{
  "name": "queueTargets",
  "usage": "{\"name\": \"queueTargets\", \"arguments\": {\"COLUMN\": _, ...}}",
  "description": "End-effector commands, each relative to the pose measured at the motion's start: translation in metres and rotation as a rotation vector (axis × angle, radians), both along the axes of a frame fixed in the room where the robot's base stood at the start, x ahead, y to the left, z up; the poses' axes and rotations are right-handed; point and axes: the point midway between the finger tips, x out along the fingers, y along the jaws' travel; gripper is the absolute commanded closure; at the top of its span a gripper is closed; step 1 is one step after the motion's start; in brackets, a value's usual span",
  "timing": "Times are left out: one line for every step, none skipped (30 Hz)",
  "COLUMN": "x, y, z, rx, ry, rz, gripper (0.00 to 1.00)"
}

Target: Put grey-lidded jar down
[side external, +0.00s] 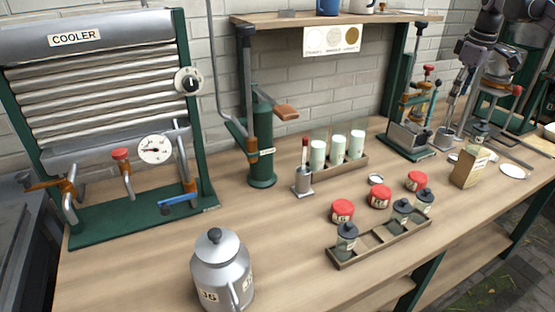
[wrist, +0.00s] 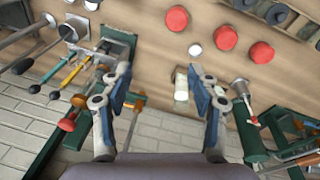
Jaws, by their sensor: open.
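Three small glass jars with dark grey lids are in or at the divided wooden tray (side external: 385,245) in the side view. One grey-lidded jar (side external: 347,236) stands in the near-left end; two others (side external: 402,209) (side external: 425,200) are close together toward the far-right end. In the wrist view, two grey lids (wrist: 277,13) (wrist: 243,3) show at the top right edge. My gripper (wrist: 160,78) is open, with nothing held between its fingers. In the side view my gripper (side external: 457,95) is at the upper right, well away from the tray.
Three red-lidded jars (side external: 380,196) and a small white-topped item (side external: 376,179) stand behind the tray. A rack of pale-green tubes (side external: 338,150), a green press (side external: 262,150) and a grey can (side external: 220,270) stand farther left. A wooden block (side external: 469,168) stands at right.

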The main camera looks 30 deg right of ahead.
Motion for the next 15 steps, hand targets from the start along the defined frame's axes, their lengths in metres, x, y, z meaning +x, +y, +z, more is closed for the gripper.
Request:
{"name": "queueTargets", "arguments": {"x": -0.003, "y": 0.021, "z": 0.002, "rx": -0.004, "ry": -0.022, "rz": -0.007, "gripper": 0.39}}
{"name": "queueTargets", "arguments": {"x": -0.005, "y": 0.032, "z": 0.002, "rx": -0.006, "ry": -0.036, "rz": -0.014, "gripper": 0.39}}
{"name": "queueTargets", "arguments": {"x": -0.007, "y": 0.046, "z": 0.002, "rx": -0.008, "ry": -0.055, "rz": -0.025, "gripper": 0.39}}
{"name": "queueTargets", "arguments": {"x": -0.01, "y": 0.056, "z": 0.001, "rx": -0.008, "ry": -0.068, "rz": -0.032, "gripper": 0.39}}
{"name": "queueTargets", "arguments": {"x": -0.013, "y": 0.066, "z": 0.001, "rx": -0.009, "ry": -0.083, "rz": -0.041, "gripper": 0.39}}
{"name": "queueTargets", "arguments": {"x": -0.017, "y": 0.08, "z": -0.001, "rx": -0.009, "ry": -0.102, "rz": -0.05, "gripper": 0.39}}
{"name": "queueTargets", "arguments": {"x": -0.021, "y": 0.09, "z": -0.003, "rx": -0.008, "ry": -0.117, "rz": -0.058, "gripper": 0.39}}
{"name": "queueTargets", "arguments": {"x": -0.025, "y": 0.1, "z": -0.005, "rx": -0.006, "ry": -0.132, "rz": -0.064, "gripper": 0.39}}
{"name": "queueTargets", "arguments": {"x": -0.031, "y": 0.113, "z": -0.008, "rx": -0.004, "ry": -0.151, "rz": -0.074, "gripper": 0.39}}
{"name": "queueTargets", "arguments": {"x": -0.036, "y": 0.123, "z": -0.01, "rx": -0.001, "ry": -0.166, "rz": -0.081, "gripper": 0.39}}
{"name": "queueTargets", "arguments": {"x": -0.041, "y": 0.132, "z": -0.014, "rx": 0.003, "ry": -0.18, "rz": -0.088, "gripper": 0.39}}
{"name": "queueTargets", "arguments": {"x": -0.048, "y": 0.145, "z": -0.018, "rx": 0.008, "ry": -0.2, "rz": -0.098, "gripper": 0.39}}
{"name": "queueTargets", "arguments": {"x": -0.054, "y": 0.154, "z": -0.022, "rx": 0.012, "ry": -0.215, "rz": -0.105, "gripper": 0.39}}
{"name": "queueTargets", "arguments": {"x": -0.06, "y": 0.163, "z": -0.026, "rx": 0.016, "ry": -0.23, "rz": -0.112, "gripper": 0.39}}
{"name": "queueTargets", "arguments": {"x": -0.068, "y": 0.174, "z": -0.032, "rx": 0.024, "ry": -0.249, "rz": -0.121, "gripper": 0.39}}
